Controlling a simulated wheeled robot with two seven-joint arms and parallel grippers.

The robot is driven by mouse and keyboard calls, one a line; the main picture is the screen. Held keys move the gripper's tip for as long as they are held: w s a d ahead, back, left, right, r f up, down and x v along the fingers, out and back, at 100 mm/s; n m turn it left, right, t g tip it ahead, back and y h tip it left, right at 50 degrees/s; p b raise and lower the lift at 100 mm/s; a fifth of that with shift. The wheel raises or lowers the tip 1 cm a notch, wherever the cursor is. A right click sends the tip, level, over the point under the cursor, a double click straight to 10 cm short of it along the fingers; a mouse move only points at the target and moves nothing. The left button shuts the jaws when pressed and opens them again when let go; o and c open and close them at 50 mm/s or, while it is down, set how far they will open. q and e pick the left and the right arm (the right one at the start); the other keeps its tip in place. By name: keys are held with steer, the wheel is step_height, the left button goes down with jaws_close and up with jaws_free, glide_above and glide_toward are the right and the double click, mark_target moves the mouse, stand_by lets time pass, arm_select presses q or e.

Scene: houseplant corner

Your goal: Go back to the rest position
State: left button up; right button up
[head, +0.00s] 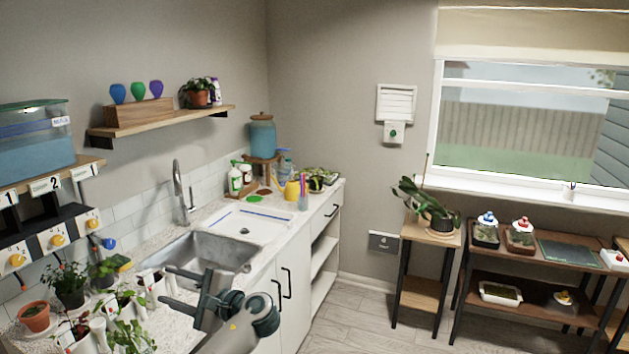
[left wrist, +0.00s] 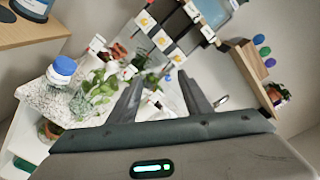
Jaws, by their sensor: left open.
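My left gripper (head: 192,290) shows in the head view at the lower middle, over the counter's front edge by the sink. Its dark fingers point left toward the potted plants and are apart with nothing between them. In the left wrist view my left gripper (left wrist: 160,92) also shows its two fingers spread, with plants and labelled valves beyond them. My right gripper is in neither view.
The steel sink (head: 208,256) lies just behind the gripper. Several potted plants, including a terracotta pot (head: 35,317), crowd the counter at left. A wall shelf (head: 160,122) hangs above. Floor (head: 365,315) is clear between the white cabinets and the plant stand (head: 432,237).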

arm_select(q)
step_height(320, 180, down, 28)
steer(key=s+m+h+b, duration=0.1)
steer(key=m+h+b, duration=0.15)
steer(key=h, duration=0.25)
steer(key=s+d+f+g+h+b, duration=0.1)
steer(key=s+f+h, duration=0.1)
steer(key=s+f, duration=0.5)
steer(key=s+f+h, duration=0.1)
steer(key=s+f, duration=0.2)
steer(key=f, duration=0.9)
steer(key=s+d+f+g+h+b, duration=0.1)
steer(key=s+f+h, duration=0.1)
steer(key=s+f, duration=0.5)
steer(key=s+d+f+n+g+h+b, duration=0.25)
steer(key=s+f+n+h, duration=0.2)
steer(key=s+f, duration=1.75)
steer(key=s+d+f+n, duration=0.1)
steer(key=s+f+n, duration=0.2)
steer(key=s, duration=1)
steer(key=s+d+f+n+g+h, duration=0.1)
steer(key=s+f+n, duration=0.3)
steer(key=s, duration=0.9)
steer(key=shift+d+b, duration=0.35)
steer(key=shift+b, duration=0.05)
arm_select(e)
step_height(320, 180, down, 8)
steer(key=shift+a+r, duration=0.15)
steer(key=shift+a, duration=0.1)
